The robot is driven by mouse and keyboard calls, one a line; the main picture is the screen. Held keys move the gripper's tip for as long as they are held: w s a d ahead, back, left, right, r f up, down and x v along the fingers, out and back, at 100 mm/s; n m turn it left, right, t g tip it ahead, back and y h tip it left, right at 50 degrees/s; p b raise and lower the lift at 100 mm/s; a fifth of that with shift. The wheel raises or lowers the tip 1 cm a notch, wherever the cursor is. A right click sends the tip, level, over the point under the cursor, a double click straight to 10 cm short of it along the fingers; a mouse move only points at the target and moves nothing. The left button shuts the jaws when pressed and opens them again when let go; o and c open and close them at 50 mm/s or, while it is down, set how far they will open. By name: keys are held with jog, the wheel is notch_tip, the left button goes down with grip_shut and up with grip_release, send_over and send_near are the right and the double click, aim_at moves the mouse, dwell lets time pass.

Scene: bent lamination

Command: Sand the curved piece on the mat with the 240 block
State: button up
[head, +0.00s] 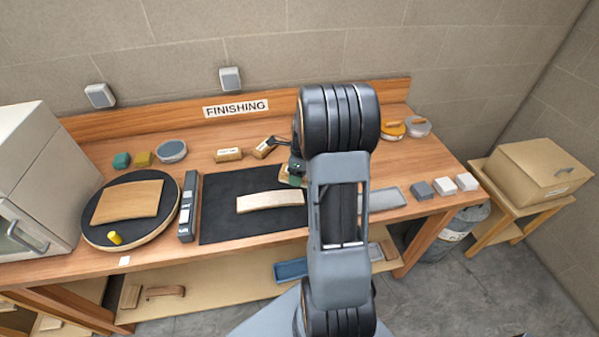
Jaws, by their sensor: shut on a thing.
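A pale, slightly curved wooden piece (270,201) lies on the black mat (222,222), its right end close to my arm. The block is apart from the curved piece. A similar labelled brown block (228,155) rests on the bench just left of it. My arm hides the mat's right part.
A round turntable (95,237) with a wider curved board (128,201) and a yellow peg stands left; a grey bar tool (187,208) lies between it and the mat.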

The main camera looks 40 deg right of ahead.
aim_at(280, 177)
jog(key=w+a+b, duration=0.1)
jog(key=b, duration=0.1)
jog(key=w+a+f+n+b, duration=0.1)
jog(key=a+b, duration=0.1)
jog(key=w+a+f+n+b, duration=0.1)
jog(key=b, duration=0.1)
jog(key=shift+w+a+f+b, duration=0.2)
jog(key=shift+f+b, duration=0.05)
jog(key=shift+b, duration=0.1)
jog(key=shift+w+a+r+n+h+b, duration=0.2)
jog(key=shift+a+r+n+h+b, duration=0.15)
jog(key=shift+a+n+b, duration=0.6)
jog(key=shift+s+d+r+n+g+h, duration=0.15)
jog(key=shift+s+r, duration=0.1)
jog(key=shift+r, duration=0.15)
jog(key=shift+s+d+r+n+g+h, duration=0.15)
jog(key=shift+s+r, duration=0.1)
jog(key=shift+r, duration=0.15)
